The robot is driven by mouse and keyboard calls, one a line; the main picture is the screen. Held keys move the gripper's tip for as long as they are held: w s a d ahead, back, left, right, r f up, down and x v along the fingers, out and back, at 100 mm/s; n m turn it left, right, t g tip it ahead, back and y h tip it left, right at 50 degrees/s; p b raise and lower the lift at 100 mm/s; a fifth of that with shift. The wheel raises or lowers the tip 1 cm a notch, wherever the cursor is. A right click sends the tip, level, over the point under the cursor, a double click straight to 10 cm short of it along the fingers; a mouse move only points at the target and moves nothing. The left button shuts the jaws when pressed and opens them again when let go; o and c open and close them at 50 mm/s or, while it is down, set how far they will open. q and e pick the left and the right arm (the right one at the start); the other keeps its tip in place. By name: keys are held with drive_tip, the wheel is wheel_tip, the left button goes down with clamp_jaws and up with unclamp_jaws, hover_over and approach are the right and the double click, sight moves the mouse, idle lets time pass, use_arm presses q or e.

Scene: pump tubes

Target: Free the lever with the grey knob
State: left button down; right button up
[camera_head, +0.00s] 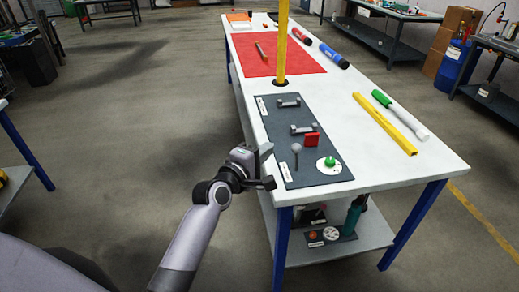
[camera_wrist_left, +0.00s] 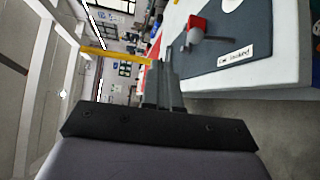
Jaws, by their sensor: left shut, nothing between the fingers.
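The lever with the grey knob (camera_head: 296,148) stands on the dark panel (camera_head: 318,178) near the table's front left edge. In the left wrist view the grey knob (camera_wrist_left: 195,37) shows at the upper right, close to a red block (camera_wrist_left: 199,21). In the head view the red block (camera_head: 311,140) sits just behind and right of the knob. My left gripper (camera_head: 268,166) is beside the panel's left edge, left of the lever and apart from it. Its fingers (camera_wrist_left: 160,84) are together and empty in the left wrist view. My right gripper is not in view.
A green knob on a white disc (camera_head: 330,163) is right of the lever. Two grey handles (camera_head: 289,102) lie farther back on the panel. A yellow post (camera_head: 282,45) rises behind it. A yellow bar (camera_head: 385,124) and green-and-white tool (camera_head: 401,115) lie to the right.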

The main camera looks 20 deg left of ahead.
use_arm(q)
drive_tip(key=shift+s+a+r, duration=0.15)
drive_tip(key=shift+s+r, duration=0.1)
drive_tip(key=shift+s, duration=0.2)
drive_tip(key=shift+s+a+r, duration=0.15)
drive_tip(key=shift+s+r, duration=0.1)
drive_tip(key=shift+s, duration=0.2)
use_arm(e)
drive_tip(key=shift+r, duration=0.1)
